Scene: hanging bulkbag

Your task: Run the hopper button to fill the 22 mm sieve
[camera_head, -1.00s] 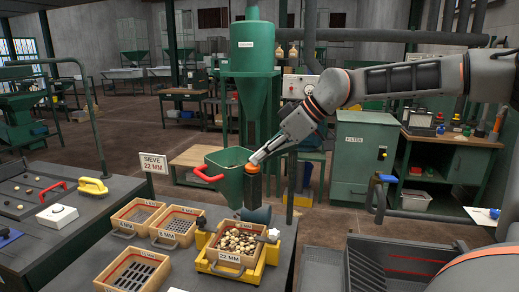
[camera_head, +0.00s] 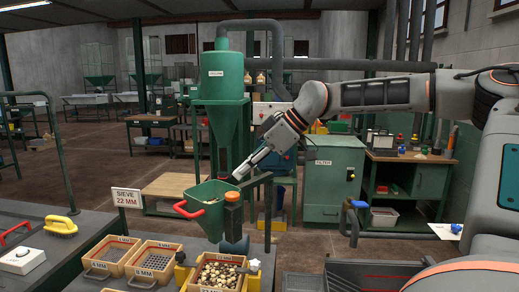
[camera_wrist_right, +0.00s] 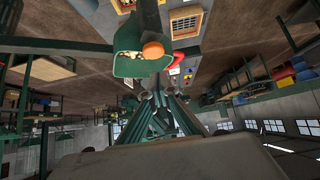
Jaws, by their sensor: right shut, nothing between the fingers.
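The green hopper (camera_head: 205,214) with a red handle stands at centre left; pale material shows inside it in the wrist view (camera_wrist_right: 128,66). Its orange button (camera_head: 232,197) tops a dark post at the hopper's right side and also shows in the wrist view (camera_wrist_right: 153,49). The wooden 22 mm sieve (camera_head: 212,290) sits below in a yellow holder, heaped with brown and pale pieces; its front is cut off by the picture edge. My right gripper (camera_head: 240,176) is shut and empty, just above the button and apart from it. My left gripper is out of view.
A yellow brush (camera_head: 61,227) and white box (camera_head: 21,260) lie at left. A dark tray (camera_head: 340,282) is at front right.

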